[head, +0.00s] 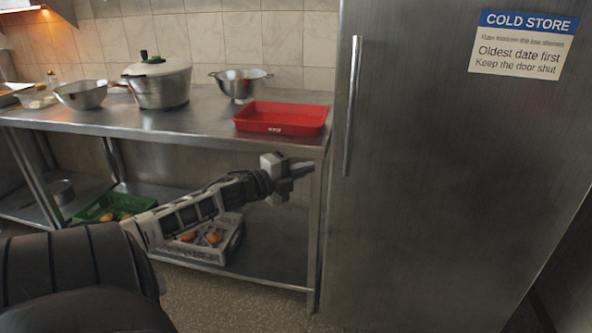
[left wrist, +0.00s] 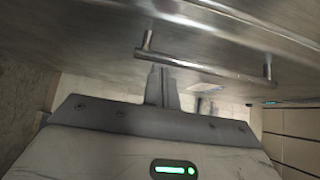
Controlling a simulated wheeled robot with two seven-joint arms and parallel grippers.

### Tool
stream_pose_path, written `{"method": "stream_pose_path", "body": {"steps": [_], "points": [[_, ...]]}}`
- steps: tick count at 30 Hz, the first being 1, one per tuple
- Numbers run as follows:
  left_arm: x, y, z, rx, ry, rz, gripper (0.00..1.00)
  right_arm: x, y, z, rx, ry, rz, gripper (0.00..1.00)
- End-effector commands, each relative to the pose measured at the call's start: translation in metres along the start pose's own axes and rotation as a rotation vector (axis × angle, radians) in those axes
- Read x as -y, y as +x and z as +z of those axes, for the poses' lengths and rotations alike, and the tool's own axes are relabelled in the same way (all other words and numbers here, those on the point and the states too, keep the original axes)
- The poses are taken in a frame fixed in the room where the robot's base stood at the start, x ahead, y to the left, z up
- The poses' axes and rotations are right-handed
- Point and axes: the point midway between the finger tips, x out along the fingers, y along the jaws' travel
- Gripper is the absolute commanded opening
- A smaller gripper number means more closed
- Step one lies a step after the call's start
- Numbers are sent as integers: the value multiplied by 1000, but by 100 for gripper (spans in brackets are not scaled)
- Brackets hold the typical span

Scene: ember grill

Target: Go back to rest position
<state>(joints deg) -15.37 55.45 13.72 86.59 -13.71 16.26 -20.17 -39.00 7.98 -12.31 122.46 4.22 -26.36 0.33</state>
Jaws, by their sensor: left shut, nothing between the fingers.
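My left gripper (head: 300,169) reaches in from the left in the head view, in front of the steel table and left of the cold store door. Its fingers are shut and empty. In the left wrist view the closed fingers (left wrist: 161,86) point toward the steel door with its handle (left wrist: 205,70), and I cannot tell the exact gap. The cold store (head: 430,180) stands at the right with its door shut and its vertical handle (head: 353,105) near the door's left edge. My right gripper is not in view.
The steel table (head: 205,122) carries a red tray (head: 283,118), a colander (head: 241,83), a large pot (head: 158,82) and a bowl (head: 81,94). A green crate (head: 92,210) and a pale crate (head: 232,240) are on its lower shelf. Some floor (head: 240,305) shows in front.

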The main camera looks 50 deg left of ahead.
Motion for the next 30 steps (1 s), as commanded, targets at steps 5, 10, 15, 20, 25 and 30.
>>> {"method": "stream_pose_path", "body": {"steps": [5,10,15,20,25,30], "points": [[-1,-16,0,-1,-2,1,0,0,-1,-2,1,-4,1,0],[-1,-20,0,-1,-1,1,0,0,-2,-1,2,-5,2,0],[-1,-20,0,-1,-3,1,0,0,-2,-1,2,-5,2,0],[-33,-27,-20,14,-107,38,0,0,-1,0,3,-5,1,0],[-114,-51,-92,74,-432,155,0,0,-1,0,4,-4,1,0],[-181,-89,-198,161,-839,309,0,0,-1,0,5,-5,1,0]]}}
